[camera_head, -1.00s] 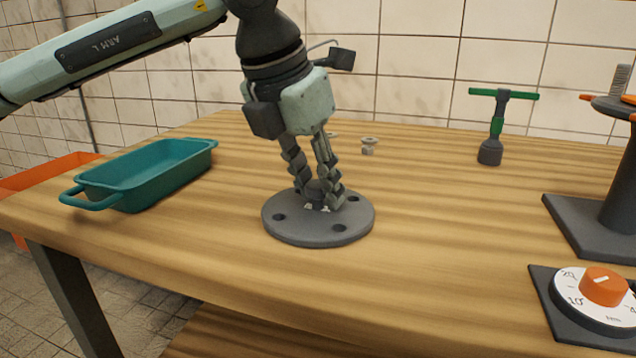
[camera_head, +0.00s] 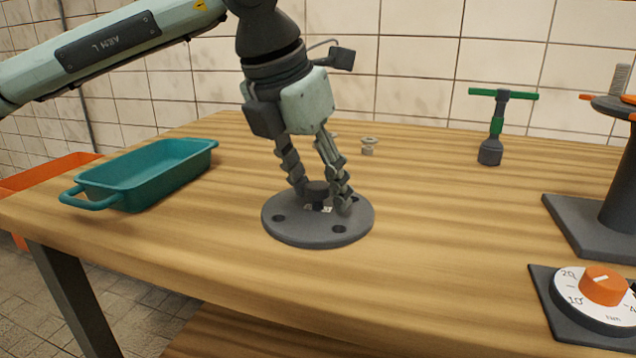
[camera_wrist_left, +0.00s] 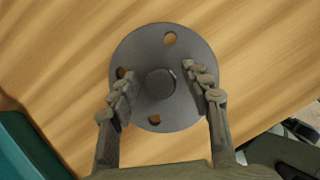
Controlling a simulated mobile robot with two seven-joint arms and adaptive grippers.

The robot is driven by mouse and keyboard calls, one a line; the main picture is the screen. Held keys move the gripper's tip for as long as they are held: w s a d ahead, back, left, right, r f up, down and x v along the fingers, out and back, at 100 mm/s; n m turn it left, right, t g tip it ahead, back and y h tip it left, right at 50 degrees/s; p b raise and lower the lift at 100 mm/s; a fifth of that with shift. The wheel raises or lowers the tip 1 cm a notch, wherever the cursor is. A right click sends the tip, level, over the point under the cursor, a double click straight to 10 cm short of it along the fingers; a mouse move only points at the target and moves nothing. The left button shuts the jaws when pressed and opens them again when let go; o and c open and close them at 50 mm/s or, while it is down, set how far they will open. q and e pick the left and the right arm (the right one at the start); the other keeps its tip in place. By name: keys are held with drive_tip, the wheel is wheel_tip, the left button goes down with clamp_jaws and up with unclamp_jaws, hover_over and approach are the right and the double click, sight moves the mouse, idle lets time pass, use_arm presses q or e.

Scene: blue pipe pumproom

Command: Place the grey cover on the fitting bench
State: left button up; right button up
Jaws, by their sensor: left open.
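The grey cover (camera_head: 300,231) is a round flange disc with several bolt holes and a short central knob (camera_head: 317,190). It lies flat on the wooden bench (camera_head: 440,240). My left gripper (camera_head: 322,206) is over the cover, fingers pointing down on either side of the knob. In the left wrist view the cover (camera_wrist_left: 165,42) fills the middle, and the open fingers of my left gripper (camera_wrist_left: 158,85) stand apart from the knob, with gaps on both sides. My right gripper is not in view.
A teal tray (camera_head: 140,182) stands at the left, with an orange bin (camera_head: 40,170) beyond the bench edge. A green T-handled tool (camera_head: 494,125) stands at the back. A dial with an orange knob (camera_head: 603,287) and a dark stand (camera_head: 600,228) are at the right.

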use_arm(q)
drive_tip(key=v, duration=1.2)
drive_tip(key=shift+p, duration=0.3)
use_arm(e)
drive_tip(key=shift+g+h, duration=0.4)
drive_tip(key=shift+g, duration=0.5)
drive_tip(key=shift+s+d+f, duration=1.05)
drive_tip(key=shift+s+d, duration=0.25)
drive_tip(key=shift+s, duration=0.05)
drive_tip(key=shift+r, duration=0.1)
